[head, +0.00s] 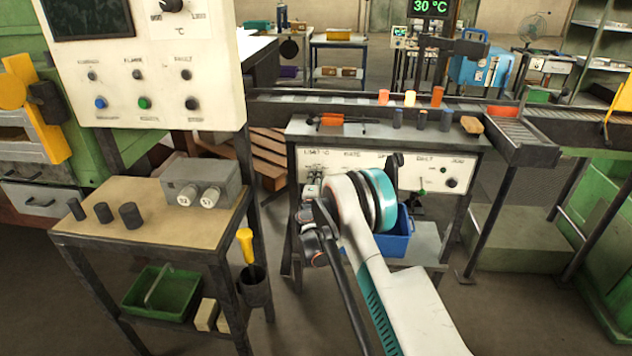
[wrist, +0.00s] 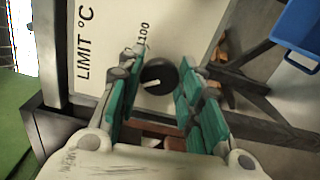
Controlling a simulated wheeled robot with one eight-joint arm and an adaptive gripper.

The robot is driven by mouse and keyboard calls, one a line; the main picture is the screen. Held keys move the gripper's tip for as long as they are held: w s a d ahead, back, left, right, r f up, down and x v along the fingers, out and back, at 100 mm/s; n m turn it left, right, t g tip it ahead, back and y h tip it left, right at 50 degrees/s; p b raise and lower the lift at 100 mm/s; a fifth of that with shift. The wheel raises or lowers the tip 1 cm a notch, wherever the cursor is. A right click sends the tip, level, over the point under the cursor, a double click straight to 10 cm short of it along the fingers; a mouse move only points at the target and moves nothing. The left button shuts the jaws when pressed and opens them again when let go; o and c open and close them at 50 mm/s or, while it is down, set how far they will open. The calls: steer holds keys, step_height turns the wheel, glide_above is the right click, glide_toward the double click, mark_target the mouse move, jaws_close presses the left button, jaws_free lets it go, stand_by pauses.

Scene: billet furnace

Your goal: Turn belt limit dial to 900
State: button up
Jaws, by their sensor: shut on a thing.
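The belt limit dial (wrist: 159,72) is a round black knob with a white pointer mark, on a cream panel (wrist: 105,22) lettered "LIMIT °C". The figure 1100 is printed beside it in the wrist view. My gripper (wrist: 161,80) has its green-padded fingers on either side of the dial and is shut on it. The pointer mark lies toward the lower left of the knob in that picture. Other scale figures are hidden or unreadable. In the head view my gripper (head: 312,185) is at the left end of the bench's panel (head: 440,172), and my arm hides part of it.
A blue bin (head: 398,235) stands under the bench, right of my arm. Several small cylinders and a brown block (head: 472,124) lie on the bench top. A side table (head: 150,200) with a grey two-knob box (head: 205,178) stands left. Floor shows between table and bench.

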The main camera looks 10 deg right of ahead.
steer(key=shift+a+n, duration=0.1)
steer(key=shift+n, duration=1)
steer(key=o, duration=1.1)
steer(key=v, duration=1.2)
